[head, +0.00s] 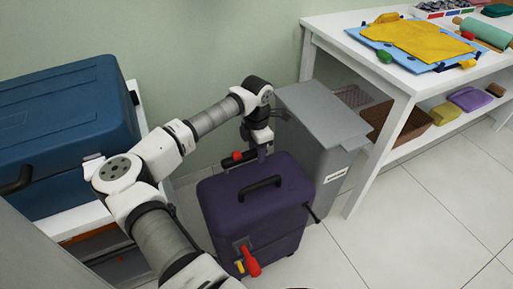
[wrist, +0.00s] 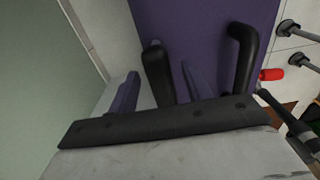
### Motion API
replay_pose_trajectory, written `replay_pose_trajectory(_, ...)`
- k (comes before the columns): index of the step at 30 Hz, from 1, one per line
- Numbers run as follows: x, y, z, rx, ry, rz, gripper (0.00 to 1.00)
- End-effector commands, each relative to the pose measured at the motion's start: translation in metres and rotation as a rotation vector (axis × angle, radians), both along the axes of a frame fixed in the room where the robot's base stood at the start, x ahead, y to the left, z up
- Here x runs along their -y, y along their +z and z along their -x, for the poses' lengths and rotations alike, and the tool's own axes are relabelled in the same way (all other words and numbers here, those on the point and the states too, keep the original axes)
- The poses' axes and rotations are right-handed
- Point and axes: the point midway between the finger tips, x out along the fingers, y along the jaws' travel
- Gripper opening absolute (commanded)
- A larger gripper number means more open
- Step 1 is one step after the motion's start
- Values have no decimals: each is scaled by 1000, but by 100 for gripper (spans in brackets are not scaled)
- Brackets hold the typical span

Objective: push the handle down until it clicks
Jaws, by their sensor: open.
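A purple suitcase (head: 245,212) stands upright on the floor, with a black carry handle (head: 260,184) on its top; that handle shows at the right in the wrist view (wrist: 240,58). A black bar with a red part (head: 237,157), apparently the pull handle, is above the suitcase's back edge. My gripper (head: 262,152) is beside it, above the back of the suitcase. In the wrist view my open gripper (wrist: 160,70) has a finger on each side of a black handle piece (wrist: 157,75). The gripper's palm hides its near end. I cannot tell whether they touch.
A grey cabinet (head: 320,120) stands close behind and right of the suitcase. A blue case (head: 65,135) rests on a white stand at left. A white shelf table (head: 345,28) holds craft items at right. Red and yellow parts (head: 248,262) stick out from the suitcase front. Tiled floor is free at right.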

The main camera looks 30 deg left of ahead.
Motion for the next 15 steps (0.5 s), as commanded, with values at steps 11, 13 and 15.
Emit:
replay_pose_trajectory(11, -1, 35, 0, 3, -1, -4, 49)
replay_pose_trajectory(13, -1, 52, -1, 3, 0, -4, 49)
replay_pose_trajectory(15, -1, 68, -1, 2, 0, -5, 49)
